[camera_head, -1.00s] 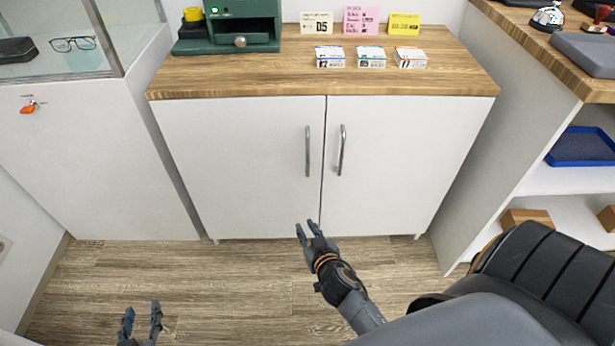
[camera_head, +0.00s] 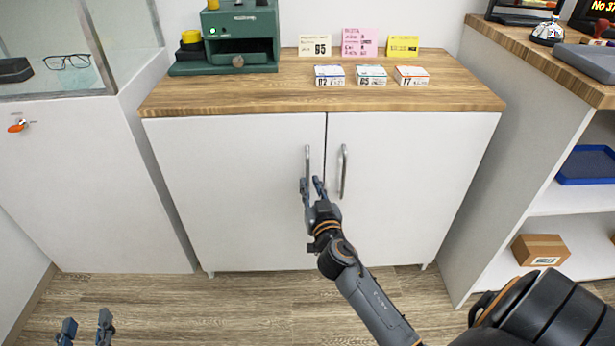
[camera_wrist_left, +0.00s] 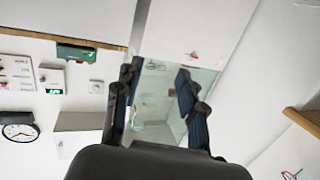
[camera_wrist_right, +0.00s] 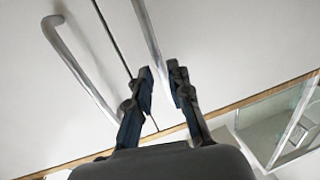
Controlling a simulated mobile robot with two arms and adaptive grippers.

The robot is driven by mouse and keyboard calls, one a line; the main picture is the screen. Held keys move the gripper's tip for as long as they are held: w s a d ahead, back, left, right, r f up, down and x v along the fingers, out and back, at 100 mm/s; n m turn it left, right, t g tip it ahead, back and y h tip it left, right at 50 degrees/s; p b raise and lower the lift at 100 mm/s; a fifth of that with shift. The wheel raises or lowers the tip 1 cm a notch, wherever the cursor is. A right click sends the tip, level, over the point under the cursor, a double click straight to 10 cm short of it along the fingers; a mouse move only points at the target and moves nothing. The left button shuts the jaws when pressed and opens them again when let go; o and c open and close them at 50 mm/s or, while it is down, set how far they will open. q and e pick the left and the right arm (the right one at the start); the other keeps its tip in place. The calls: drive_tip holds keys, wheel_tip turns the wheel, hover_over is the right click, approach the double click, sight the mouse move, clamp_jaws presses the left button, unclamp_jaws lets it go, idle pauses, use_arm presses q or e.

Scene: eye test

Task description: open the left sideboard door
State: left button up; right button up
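The white sideboard has two doors, both shut. The left door (camera_head: 225,190) carries a vertical metal handle (camera_head: 307,160) near the middle seam. My right gripper (camera_head: 312,185) is at the lower part of this handle, its fingers apart. In the right wrist view the left door's handle (camera_wrist_right: 148,28) runs down between the open fingertips (camera_wrist_right: 163,76); I cannot tell whether they touch it. The right door (camera_head: 410,190) has its own handle (camera_head: 343,172), just beside the gripper. My left gripper (camera_head: 86,326) is open and empty, low at the left, away from the sideboard.
The wooden top (camera_head: 300,97) bears a green machine (camera_head: 238,40), several cards and small boxes. A white glass-topped case (camera_head: 90,180) stands close on the left. A shelf unit with a blue tray (camera_head: 588,166) and a cardboard box (camera_head: 540,250) is on the right. Floor in front is clear.

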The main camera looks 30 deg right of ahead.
sight(308, 178)
drive_tip(key=shift+x, duration=2.05)
clamp_jaws()
